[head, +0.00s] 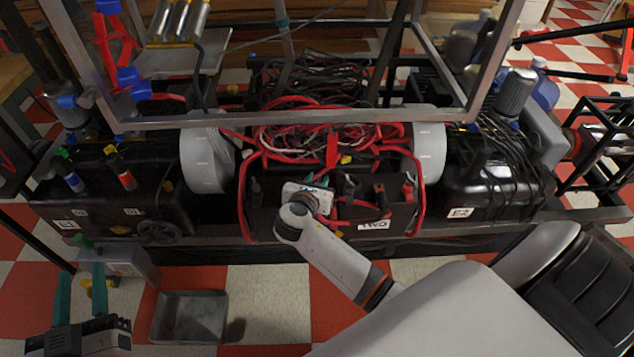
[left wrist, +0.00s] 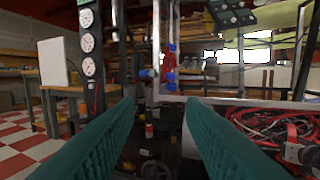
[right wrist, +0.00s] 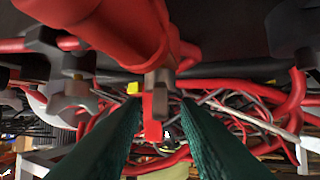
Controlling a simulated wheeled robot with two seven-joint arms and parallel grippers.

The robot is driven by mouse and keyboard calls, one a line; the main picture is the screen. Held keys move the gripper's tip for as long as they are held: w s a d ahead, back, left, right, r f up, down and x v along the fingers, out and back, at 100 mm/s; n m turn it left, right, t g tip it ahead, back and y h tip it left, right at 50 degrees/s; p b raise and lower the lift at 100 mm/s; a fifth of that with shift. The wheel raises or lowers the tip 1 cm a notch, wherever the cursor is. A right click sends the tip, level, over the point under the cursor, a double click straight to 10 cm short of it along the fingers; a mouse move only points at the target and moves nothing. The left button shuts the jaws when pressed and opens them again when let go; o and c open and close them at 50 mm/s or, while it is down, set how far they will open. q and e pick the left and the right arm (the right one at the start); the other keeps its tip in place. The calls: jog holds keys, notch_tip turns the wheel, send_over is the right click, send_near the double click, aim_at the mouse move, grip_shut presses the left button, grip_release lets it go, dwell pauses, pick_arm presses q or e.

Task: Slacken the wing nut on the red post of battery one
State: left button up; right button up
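My right gripper (right wrist: 159,108) is open in the right wrist view. A grey metal piece (right wrist: 160,82) with a red strip below it shows between its two teal fingertips; contact cannot be told. A large red part (right wrist: 130,25) fills the top of that view. A grey winged piece, like a wing nut (right wrist: 70,95), is to the left of the fingers. No label for battery one is readable. My left gripper (head: 80,285) is open and empty at lower left.
Red and black cables (head: 320,140) lie heaped behind the battery box. A metal frame bar (head: 300,122) crosses above it. Black tanks (head: 120,190) flank the box. A grey tray (head: 190,317) lies on the checkered floor.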

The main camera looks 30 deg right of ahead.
jog(key=shift+c, duration=0.3)
grip_shut()
